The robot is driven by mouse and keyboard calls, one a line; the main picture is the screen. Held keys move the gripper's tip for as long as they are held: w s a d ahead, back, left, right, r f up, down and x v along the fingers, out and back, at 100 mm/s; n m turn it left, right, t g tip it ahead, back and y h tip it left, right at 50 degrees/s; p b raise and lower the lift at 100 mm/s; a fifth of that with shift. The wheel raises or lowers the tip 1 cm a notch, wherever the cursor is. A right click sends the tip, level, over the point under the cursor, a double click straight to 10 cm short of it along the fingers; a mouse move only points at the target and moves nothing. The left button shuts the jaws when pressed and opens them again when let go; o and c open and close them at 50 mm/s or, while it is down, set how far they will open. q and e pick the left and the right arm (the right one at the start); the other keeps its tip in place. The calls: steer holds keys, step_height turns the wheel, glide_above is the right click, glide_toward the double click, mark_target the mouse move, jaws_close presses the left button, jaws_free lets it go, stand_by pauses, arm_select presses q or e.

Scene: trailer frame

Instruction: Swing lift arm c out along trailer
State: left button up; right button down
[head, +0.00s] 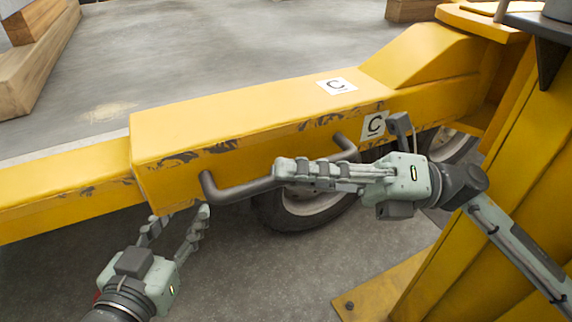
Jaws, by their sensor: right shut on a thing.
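Lift arm C (230,121) is a long yellow beam with worn paint and white "C" labels on its top and side. It runs from the left edge up to a hinge area at the upper right. A dark bar handle (236,190) sticks out from its near side. My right gripper (290,169) is shut on the handle near its middle, and its fingers hide part of the bar. My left gripper (178,222) is below the beam at the lower left, fingers apart and empty, clear of the handle.
The yellow trailer frame (520,150) stands at the right, close to my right arm. A wheel (305,205) is behind and below the handle, with another wheel (448,146) farther right. Wooden blocks (35,50) lie at the upper left. Grey floor beyond the beam is mostly clear.

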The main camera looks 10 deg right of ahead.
arm_select(q)
steer(key=shift+d+r, duration=0.15)
steer(key=shift+r, duration=0.2)
arm_select(e)
steer(key=shift+s+d, duration=0.1)
steer(key=c, duration=1.5)
jaws_free()
steer(key=shift+c, duration=0.2)
steer(key=v, duration=1.2)
